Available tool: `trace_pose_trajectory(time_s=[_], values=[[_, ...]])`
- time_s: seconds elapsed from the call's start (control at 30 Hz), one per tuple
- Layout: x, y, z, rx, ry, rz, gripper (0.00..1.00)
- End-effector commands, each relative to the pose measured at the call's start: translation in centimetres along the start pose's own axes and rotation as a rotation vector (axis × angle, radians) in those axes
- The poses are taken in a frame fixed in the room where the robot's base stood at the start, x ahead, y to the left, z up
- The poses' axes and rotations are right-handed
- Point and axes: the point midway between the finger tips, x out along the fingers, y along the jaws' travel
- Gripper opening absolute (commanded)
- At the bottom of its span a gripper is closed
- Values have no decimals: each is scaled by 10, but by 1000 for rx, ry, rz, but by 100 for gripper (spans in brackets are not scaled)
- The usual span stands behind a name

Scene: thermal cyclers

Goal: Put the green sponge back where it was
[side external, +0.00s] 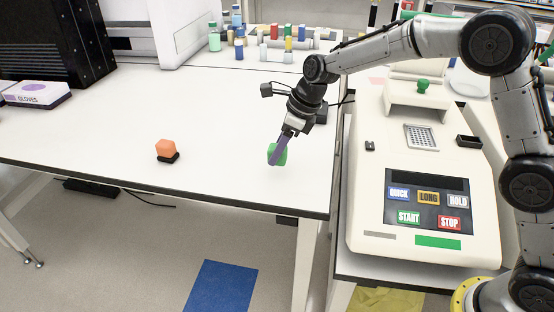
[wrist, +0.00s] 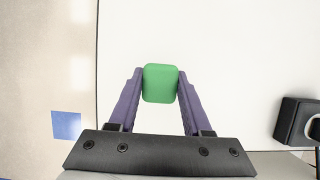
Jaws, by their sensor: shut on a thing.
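The green sponge (side external: 282,155) is a small block over the right part of the white table, near its front edge. It also shows between my fingertips in the wrist view (wrist: 160,83). My gripper (side external: 277,155) is shut on it, with purple fingers on its two sides. I cannot tell whether the sponge touches the table top or hangs just above it.
An orange block (side external: 166,147) sits on a black base to the left on the white table (side external: 220,120). A thermal cycler (side external: 425,170) stands at the right. Several bottles (side external: 238,35) and a glove box (side external: 37,93) are farther back. The table between is clear.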

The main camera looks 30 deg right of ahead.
Motion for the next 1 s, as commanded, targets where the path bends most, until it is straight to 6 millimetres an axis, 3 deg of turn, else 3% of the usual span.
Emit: trace_pose_trajectory(time_s=[0.27,0.67,0.7,0.87,1.0], values=[[31,-2,-10,0,2,0,4],[36,-2,-12,0,1,-1,4],[36,-2,-12,0,1,-1,53],[36,-2,-12,0,1,-1,79],[36,-2,-12,0,1,-1,79]])
